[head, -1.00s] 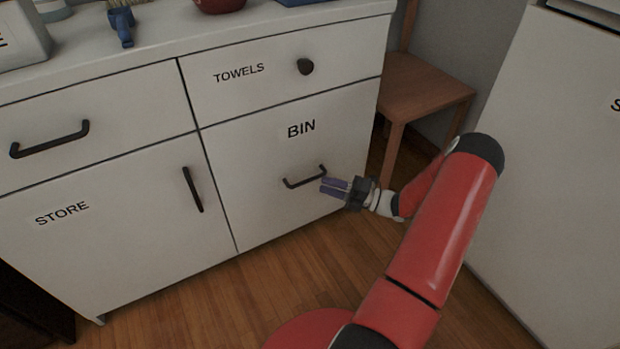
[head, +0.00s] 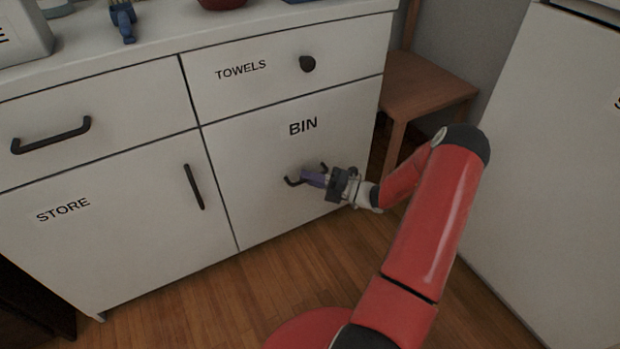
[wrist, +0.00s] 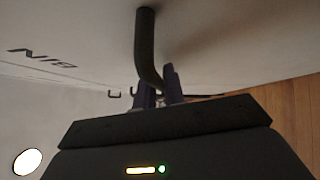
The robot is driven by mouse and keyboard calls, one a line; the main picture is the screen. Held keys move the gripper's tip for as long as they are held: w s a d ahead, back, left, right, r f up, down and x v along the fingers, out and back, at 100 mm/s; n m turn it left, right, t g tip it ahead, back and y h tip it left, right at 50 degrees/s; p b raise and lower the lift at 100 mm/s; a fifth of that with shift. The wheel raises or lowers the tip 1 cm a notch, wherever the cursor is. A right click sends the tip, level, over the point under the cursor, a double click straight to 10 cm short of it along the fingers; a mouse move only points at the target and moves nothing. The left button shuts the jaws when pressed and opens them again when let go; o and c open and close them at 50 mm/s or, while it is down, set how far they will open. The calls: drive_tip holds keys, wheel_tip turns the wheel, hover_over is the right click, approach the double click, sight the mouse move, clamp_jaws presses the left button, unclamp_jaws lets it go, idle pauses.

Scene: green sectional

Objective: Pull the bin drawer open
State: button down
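The white bin drawer (head: 255,150), labelled BIN, is flush with the cabinet front in the head view. Its dark bar handle (head: 291,182) shows at both ends, with its middle hidden by my fingers. My gripper (head: 312,177) reaches it from the right, its purple fingers at the middle of the bar. In the wrist view the handle (wrist: 146,40) comes down from the top and runs in between the two fingers (wrist: 160,90), which stand close together with a narrow gap. My gripper looks shut on the bar, though the contact itself is partly hidden.
The TOWELS drawer (head: 240,90) with a round knob is above, and the STORE door (head: 120,215) is to the left. A wooden chair (head: 430,85) and a white appliance (head: 540,170) stand to the right. Wooden floor (head: 200,300) in front is clear.

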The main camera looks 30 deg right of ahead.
drive_tip(key=shift+s, duration=0.1)
idle(0.3)
drive_tip(key=s+p, duration=0.7)
drive_tip(key=s, duration=2.1)
drive_tip(key=shift+d, duration=0.45)
drive_tip(key=c, duration=1.5)
unclamp_jaws()
drive_tip(key=shift+d, duration=0.1)
